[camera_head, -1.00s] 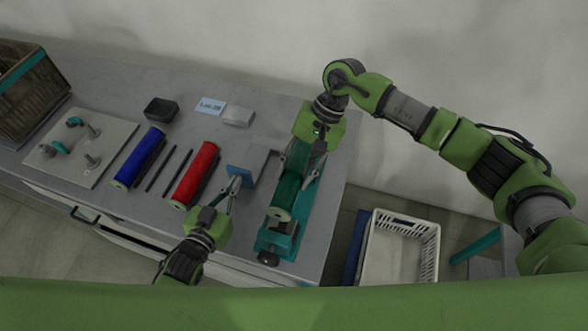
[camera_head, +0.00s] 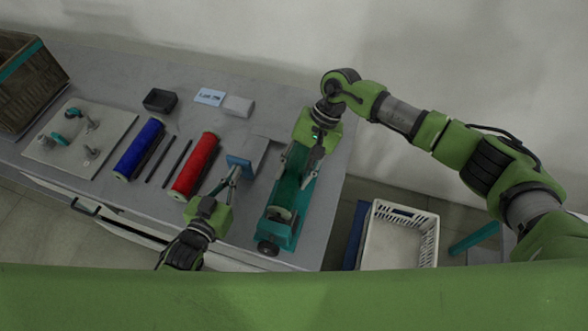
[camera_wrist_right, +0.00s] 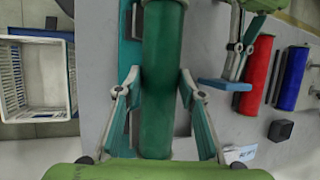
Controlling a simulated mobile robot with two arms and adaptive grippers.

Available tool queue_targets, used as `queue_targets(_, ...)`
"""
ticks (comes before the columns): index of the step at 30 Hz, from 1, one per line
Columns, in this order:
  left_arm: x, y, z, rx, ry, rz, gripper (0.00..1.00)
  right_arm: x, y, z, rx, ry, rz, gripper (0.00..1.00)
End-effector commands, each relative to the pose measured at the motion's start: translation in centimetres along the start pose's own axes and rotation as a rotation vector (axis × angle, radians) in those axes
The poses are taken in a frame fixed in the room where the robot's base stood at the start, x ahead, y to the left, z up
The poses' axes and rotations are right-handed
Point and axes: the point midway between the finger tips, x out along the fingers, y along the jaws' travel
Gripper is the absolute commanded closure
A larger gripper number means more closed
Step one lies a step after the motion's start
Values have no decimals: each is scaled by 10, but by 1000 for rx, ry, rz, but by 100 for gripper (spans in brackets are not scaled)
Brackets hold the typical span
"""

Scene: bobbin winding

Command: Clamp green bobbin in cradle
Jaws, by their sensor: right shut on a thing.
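The green bobbin (camera_wrist_right: 163,75) is a long dark green cylinder lying lengthwise along the teal cradle (camera_head: 290,232) at the table's right end. Its pale near end shows in the head view, close to the cradle's black knob (camera_head: 267,248). I cannot tell whether it is fully seated. My right gripper (camera_head: 298,172) is shut on the bobbin, one finger on each side, as the right wrist view shows. My left gripper (camera_head: 235,182) is left of the cradle, beside a blue plate (camera_wrist_right: 225,84). Whether its fingers are shut on the plate is unclear.
A blue bobbin (camera_head: 139,150) and a red bobbin (camera_head: 195,165) lie to the left, with dark rods between them. A black box (camera_head: 160,100) and a grey block (camera_head: 238,106) stand behind. A white crate (camera_head: 400,240) is right of the table.

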Motion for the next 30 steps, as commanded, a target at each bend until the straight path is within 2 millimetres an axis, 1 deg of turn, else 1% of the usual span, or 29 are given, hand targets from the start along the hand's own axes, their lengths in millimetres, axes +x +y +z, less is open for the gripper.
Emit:
queue_targets(1,2,0,-6,0,13,1,100,0,0,0,-1,0,-1,91)
queue_targets(14,2,0,-6,0,13,1,100,3,1,-1,0,0,-1,91)
queue_targets(30,2,0,-5,0,12,1,100,24,7,-10,0,0,0,91)
